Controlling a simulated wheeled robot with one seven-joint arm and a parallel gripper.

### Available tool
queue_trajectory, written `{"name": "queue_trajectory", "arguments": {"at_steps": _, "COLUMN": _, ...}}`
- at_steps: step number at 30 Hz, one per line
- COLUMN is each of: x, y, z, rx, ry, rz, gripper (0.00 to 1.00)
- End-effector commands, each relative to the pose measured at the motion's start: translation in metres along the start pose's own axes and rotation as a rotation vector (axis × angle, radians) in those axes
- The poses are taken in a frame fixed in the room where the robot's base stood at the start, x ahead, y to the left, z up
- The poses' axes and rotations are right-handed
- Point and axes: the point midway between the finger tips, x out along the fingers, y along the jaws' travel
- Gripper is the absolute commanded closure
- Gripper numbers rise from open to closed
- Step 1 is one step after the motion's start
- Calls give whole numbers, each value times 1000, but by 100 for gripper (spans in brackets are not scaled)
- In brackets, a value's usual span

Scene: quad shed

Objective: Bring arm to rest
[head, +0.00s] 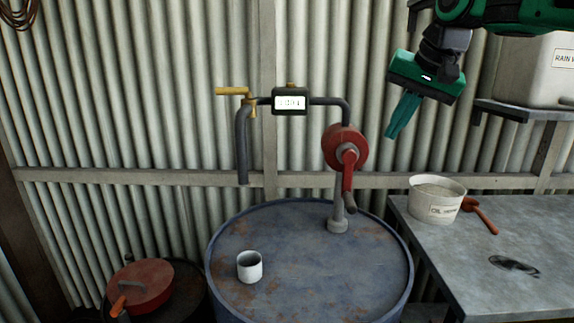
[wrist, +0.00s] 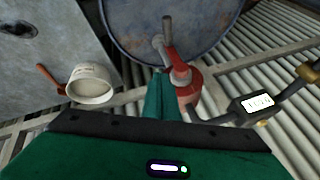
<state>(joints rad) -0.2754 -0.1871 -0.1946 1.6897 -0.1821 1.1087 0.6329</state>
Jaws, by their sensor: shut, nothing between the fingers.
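My gripper (head: 400,118) is green with teal fingers. In the head view it hangs in the air at the upper right, fingers pointing down and a little left, above the workbench's left end. Its fingers are together and hold nothing. In the wrist view the closed fingers (wrist: 160,98) point toward the drum and the red pump, with the pump beyond them. The gripper touches nothing that I can see.
A blue drum (head: 300,290) carries a white cup (head: 250,267) and a red rotary pump (head: 344,148) with a meter (head: 290,101) and spout. A white tub (head: 437,199) and an orange-handled tool (head: 482,215) lie on the grey bench (head: 470,265). A white container (head: 540,70) stands on a shelf.

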Motion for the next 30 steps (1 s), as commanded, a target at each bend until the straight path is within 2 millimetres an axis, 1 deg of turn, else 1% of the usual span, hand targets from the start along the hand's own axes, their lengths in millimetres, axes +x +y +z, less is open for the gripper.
{"name": "queue_trajectory", "arguments": {"at_steps": 1, "x": 8, "y": 34, "z": 11, "rx": 23, "ry": -17, "rz": 35, "gripper": 100}}
{"name": "queue_trajectory", "arguments": {"at_steps": 2, "x": 13, "y": 52, "z": 18, "rx": 31, "ry": -28, "rz": 54, "gripper": 100}}
{"name": "queue_trajectory", "arguments": {"at_steps": 3, "x": 19, "y": 76, "z": 28, "rx": 43, "ry": -43, "rz": 80, "gripper": 100}}
{"name": "queue_trajectory", "arguments": {"at_steps": 5, "x": 28, "y": 110, "z": 45, "rx": 59, "ry": -67, "rz": 116, "gripper": 100}}
{"name": "queue_trajectory", "arguments": {"at_steps": 6, "x": 33, "y": 133, "z": 58, "rx": 69, "ry": -85, "rz": 139, "gripper": 100}}
{"name": "queue_trajectory", "arguments": {"at_steps": 8, "x": 40, "y": 166, "z": 80, "rx": 86, "ry": -112, "rz": 172, "gripper": 100}}
{"name": "queue_trajectory", "arguments": {"at_steps": 9, "x": 44, "y": 186, "z": 95, "rx": 96, "ry": -132, "rz": 194, "gripper": 100}}
{"name": "queue_trajectory", "arguments": {"at_steps": 11, "x": 51, "y": 216, "z": 121, "rx": 112, "ry": -163, "rz": 224, "gripper": 100}}
{"name": "queue_trajectory", "arguments": {"at_steps": 12, "x": 54, "y": 234, "z": 140, "rx": 121, "ry": -184, "rz": 243, "gripper": 100}}
{"name": "queue_trajectory", "arguments": {"at_steps": 14, "x": 59, "y": 260, "z": 168, "rx": 134, "ry": -217, "rz": 269, "gripper": 100}}
{"name": "queue_trajectory", "arguments": {"at_steps": 15, "x": 62, "y": 275, "z": 188, "rx": 142, "ry": -240, "rz": 285, "gripper": 100}}
{"name": "queue_trajectory", "arguments": {"at_steps": 17, "x": 66, "y": 296, "z": 217, "rx": 153, "ry": -272, "rz": 306, "gripper": 100}}
{"name": "queue_trajectory", "arguments": {"at_steps": 18, "x": 68, "y": 307, "z": 234, "rx": 160, "ry": -292, "rz": 318, "gripper": 100}}
{"name": "queue_trajectory", "arguments": {"at_steps": 21, "x": 72, "y": 328, "z": 272, "rx": 172, "ry": -335, "rz": 340, "gripper": 100}}
{"name": "queue_trajectory", "arguments": {"at_steps": 22, "x": 73, "y": 332, "z": 281, "rx": 174, "ry": -345, "rz": 344, "gripper": 100}}
{"name": "queue_trajectory", "arguments": {"at_steps": 24, "x": 74, "y": 340, "z": 297, "rx": 179, "ry": -364, "rz": 353, "gripper": 100}}
{"name": "queue_trajectory", "arguments": {"at_steps": 25, "x": 74, "y": 342, "z": 301, "rx": 180, "ry": -369, "rz": 355, "gripper": 100}}
{"name": "queue_trajectory", "arguments": {"at_steps": 27, "x": 75, "y": 345, "z": 309, "rx": 180, "ry": -378, "rz": 358, "gripper": 100}}
{"name": "queue_trajectory", "arguments": {"at_steps": 30, "x": 75, "y": 346, "z": 311, "rx": 181, "ry": -381, "rz": 359, "gripper": 100}}
